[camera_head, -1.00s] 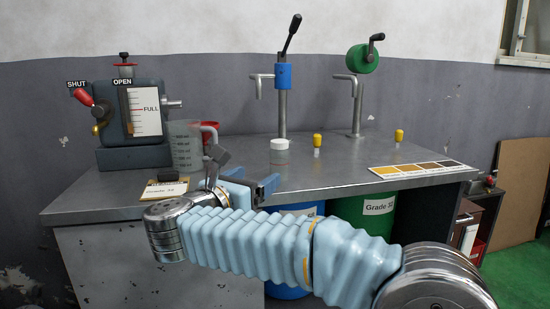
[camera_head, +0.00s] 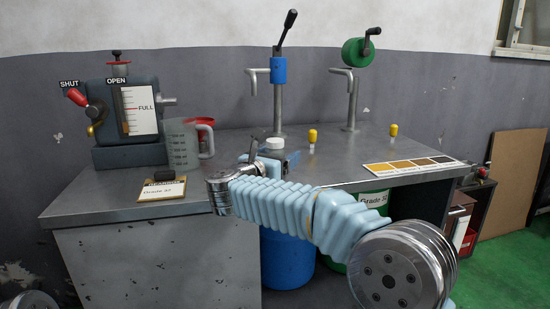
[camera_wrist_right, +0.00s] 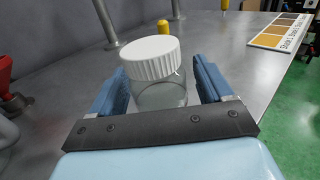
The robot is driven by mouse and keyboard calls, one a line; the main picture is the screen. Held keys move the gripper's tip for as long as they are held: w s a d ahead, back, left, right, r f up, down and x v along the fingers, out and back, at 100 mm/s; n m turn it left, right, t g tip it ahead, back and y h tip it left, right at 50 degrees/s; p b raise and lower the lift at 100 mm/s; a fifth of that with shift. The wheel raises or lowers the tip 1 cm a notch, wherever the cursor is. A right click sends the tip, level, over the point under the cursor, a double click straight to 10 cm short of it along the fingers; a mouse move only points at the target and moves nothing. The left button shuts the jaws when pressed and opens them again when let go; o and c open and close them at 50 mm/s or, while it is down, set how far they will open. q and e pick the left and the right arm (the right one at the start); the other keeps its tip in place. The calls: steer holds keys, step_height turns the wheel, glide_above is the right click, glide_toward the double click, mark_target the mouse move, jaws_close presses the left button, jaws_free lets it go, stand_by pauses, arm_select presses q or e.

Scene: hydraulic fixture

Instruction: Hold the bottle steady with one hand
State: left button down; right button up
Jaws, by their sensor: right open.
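A clear bottle with a white ribbed cap (camera_wrist_right: 152,62) stands upright on the metal bench. In the head view only its cap (camera_head: 275,143) shows clearly above my gripper; the body is mostly hidden. My right gripper (camera_wrist_right: 163,88) is open, with its blue fingers on either side of the bottle. A gap shows at the right finger; the left finger is very close to the bottle, and I cannot tell whether it touches. In the head view my right gripper (camera_head: 272,162) is partly hidden by its own wrist. My left gripper is out of view.
A measuring jug (camera_head: 183,146) and a clipboard (camera_head: 162,190) lie to the left, with the valve tank (camera_head: 118,120) behind. Blue (camera_head: 279,85) and green (camera_head: 356,52) pumps stand at the back. Small yellow-topped items (camera_head: 312,136) and a colour chart (camera_head: 415,166) are on the right.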

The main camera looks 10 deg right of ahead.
steer(key=c, duration=1.2)
steer(key=shift+o, duration=0.2)
steer(key=shift+r, duration=1.35)
steer(key=s+a+r+b, duration=0.2)
steer(key=s+a+r, duration=0.1)
steer(key=s+r, duration=0.7)
steer(key=s, duration=0.3)
steer(key=shift+s+r, duration=0.15)
steer(key=shift+s, duration=0.15)
